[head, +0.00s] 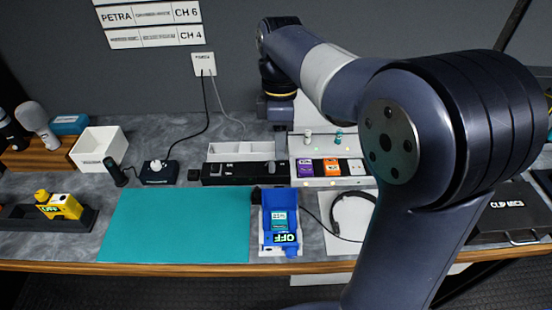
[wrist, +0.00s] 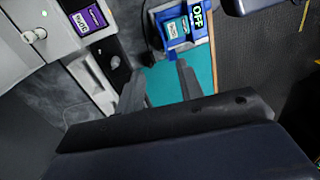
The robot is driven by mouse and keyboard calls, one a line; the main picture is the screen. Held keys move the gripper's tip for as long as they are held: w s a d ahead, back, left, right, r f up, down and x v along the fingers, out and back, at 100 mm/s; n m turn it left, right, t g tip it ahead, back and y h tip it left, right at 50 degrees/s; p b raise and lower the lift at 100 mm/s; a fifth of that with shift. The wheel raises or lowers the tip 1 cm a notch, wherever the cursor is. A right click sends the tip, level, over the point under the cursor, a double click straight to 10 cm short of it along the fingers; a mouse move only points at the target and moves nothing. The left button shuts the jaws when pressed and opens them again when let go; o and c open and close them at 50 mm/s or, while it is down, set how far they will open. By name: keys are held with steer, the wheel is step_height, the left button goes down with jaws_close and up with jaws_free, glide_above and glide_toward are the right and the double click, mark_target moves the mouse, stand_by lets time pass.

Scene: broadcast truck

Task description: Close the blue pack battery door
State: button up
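The blue pack (head: 267,226) lies near the bench's front edge, just right of the teal mat, on a white base. A teal labelled piece shows in its recessed upper part, with a green "OFF" display at its near end. The outline of the battery door is too small to make out. The pack also shows at the top of the wrist view (wrist: 171,14). My gripper (wrist: 158,72) has its two dark fingers apart, with nothing between them. In the wrist view the fingers are below the pack, apart from it. In the head view my wrist is beyond the pack, and the fingers are not clear.
The teal mat (head: 180,225) is bare. A yellow pack (head: 62,205) sits in a dark tray at left.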

mark_target(279, 187)
steer(key=f, duration=0.3)
steer(key=s+f, duration=0.1)
steer(key=f, duration=0.6)
steer(key=shift+s+a+f, duration=0.1)
steer(key=shift+s+f, duration=0.2)
steer(key=shift+s, duration=0.05)
jaws_close()
